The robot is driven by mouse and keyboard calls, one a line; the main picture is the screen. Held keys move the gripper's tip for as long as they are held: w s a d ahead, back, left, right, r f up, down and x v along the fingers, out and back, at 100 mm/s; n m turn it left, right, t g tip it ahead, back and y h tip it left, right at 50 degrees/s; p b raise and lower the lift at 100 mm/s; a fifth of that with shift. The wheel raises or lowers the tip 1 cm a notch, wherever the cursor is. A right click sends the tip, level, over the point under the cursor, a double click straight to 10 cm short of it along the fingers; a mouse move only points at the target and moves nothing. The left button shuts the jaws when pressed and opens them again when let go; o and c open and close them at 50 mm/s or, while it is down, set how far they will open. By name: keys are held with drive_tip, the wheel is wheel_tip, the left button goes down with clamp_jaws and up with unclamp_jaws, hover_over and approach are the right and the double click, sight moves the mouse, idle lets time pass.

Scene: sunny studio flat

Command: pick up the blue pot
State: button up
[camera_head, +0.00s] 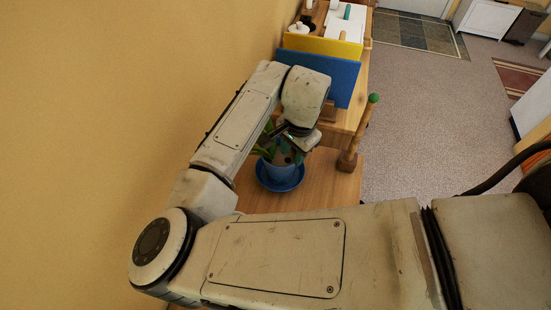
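The blue pot (279,173) holds a green leafy plant (264,148) and stands in a blue saucer (295,186) on a wooden surface. My gripper (290,143) is over the pot at the end of my bent arm, among or just above the leaves. My wrist hides much of the gripper and part of the plant. I cannot see the fingertips clearly, nor whether they touch the plant or the pot.
Behind the pot stand a blue panel (335,77) and a yellow one (323,45) on a wooden unit. A wooden post with a green ball (373,98) stands to the right. The wall (130,90) is close on the left. Open carpet (420,120) lies to the right.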

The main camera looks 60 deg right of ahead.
sight(291, 163)
drive_tip(key=shift+w+d+f+p, duration=0.15)
drive_tip(key=shift+f+p, duration=0.2)
drive_tip(key=shift+f, duration=1)
drive_tip(key=shift+w+a+f+p, duration=0.1)
drive_tip(key=shift+f+p, duration=0.25)
drive_tip(key=shift+f, duration=0.95)
drive_tip(key=shift+c, duration=0.5)
clamp_jaws()
drive_tip(key=shift+w+r, duration=0.1)
drive_tip(key=shift+r, duration=0.05)
